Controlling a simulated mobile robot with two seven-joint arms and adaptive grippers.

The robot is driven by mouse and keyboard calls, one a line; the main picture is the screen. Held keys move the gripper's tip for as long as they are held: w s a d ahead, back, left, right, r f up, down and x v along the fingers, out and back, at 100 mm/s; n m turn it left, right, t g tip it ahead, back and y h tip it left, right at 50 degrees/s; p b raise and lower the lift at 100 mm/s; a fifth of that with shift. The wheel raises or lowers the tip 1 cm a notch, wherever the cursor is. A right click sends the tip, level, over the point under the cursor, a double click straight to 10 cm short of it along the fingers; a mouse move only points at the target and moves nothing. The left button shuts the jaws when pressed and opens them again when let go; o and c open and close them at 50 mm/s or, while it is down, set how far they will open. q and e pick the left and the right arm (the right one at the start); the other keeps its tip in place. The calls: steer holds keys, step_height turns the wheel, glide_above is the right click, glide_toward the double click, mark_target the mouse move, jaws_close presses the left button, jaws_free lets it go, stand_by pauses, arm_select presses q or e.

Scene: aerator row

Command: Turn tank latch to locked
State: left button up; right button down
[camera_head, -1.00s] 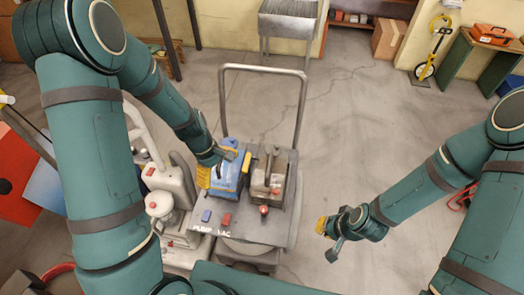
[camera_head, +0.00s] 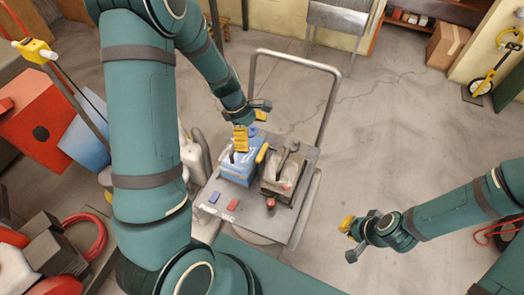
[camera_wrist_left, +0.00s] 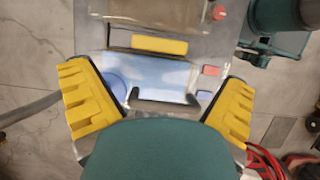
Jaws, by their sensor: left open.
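A blue unit (camera_head: 238,171) stands on the left of a grey cart's deck, with a dark handle on top. A short yellow bar (camera_head: 262,153), possibly the tank latch, sits along its right side. The bar lies crosswise in the left wrist view (camera_wrist_left: 160,45), beyond the dark handle (camera_wrist_left: 162,101). My left gripper (camera_head: 250,128) is above the blue unit's far end. No latch marking is readable.
A grey-brown unit (camera_head: 284,176) stands right of the blue one. A blue switch (camera_head: 214,197), a red switch (camera_head: 233,205) and a red knob (camera_head: 270,203) are at the deck's front. The cart's push handle (camera_head: 335,95) rises behind.

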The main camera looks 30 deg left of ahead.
mark_target(262, 151)
arm_select(q)
steer(key=b+x, duration=0.1)
steer(key=x, duration=0.6)
steer(key=shift+d, duration=0.1)
steer(key=c, duration=1.1)
